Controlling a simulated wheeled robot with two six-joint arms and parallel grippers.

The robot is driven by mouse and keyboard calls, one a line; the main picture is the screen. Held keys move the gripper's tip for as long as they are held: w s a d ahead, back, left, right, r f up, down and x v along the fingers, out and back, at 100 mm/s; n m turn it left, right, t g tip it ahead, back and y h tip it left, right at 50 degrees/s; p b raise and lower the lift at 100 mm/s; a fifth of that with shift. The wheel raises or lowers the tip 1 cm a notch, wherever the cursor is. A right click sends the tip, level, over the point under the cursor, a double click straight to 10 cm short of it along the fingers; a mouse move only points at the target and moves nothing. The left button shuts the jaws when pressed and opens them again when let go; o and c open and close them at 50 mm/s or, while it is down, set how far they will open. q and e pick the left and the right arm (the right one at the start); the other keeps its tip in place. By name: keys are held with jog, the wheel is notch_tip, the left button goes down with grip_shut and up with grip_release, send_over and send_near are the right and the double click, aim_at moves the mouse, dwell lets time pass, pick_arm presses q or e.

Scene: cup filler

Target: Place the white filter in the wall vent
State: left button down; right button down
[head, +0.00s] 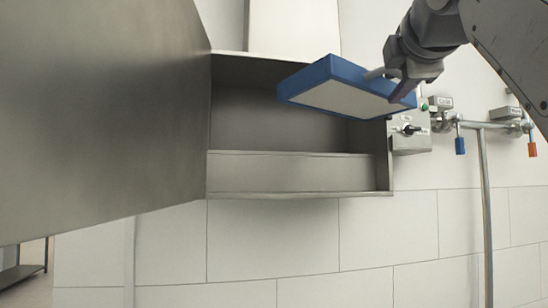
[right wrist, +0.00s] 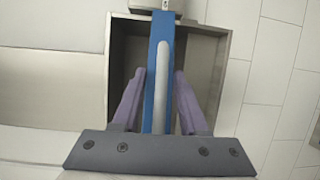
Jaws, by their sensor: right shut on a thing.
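The white filter (head: 345,97) is a flat panel with a blue frame and a grey handle. My right gripper (head: 393,84) is shut on its handle and holds it tilted in front of the upper right part of the wall vent. The wall vent (head: 300,193) is an open grey metal box on the wall with a low ledge inside. In the right wrist view the filter (right wrist: 153,80) shows edge-on between the purple fingers of my right gripper (right wrist: 160,92), with the vent (right wrist: 118,75) behind it. My left gripper is not in view.
A large grey metal panel (head: 100,110), seemingly the vent's door, stands open at left. A control box (head: 410,140) with a knob sits right of the vent. Pipes (head: 485,180) with blue (head: 460,146) and orange (head: 532,149) tags run farther right. A duct (head: 293,28) rises above the vent.

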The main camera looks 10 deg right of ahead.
jog(key=w+p, duration=0.7)
jog(key=w, duration=1.3)
notch_tip(320, 180, down, 7)
jog(key=b, duration=0.1)
jog(key=shift+a+b, duration=0.3)
jog(key=shift+b, duration=0.05)
jog(key=shift+c, duration=2.2)
grip_release()
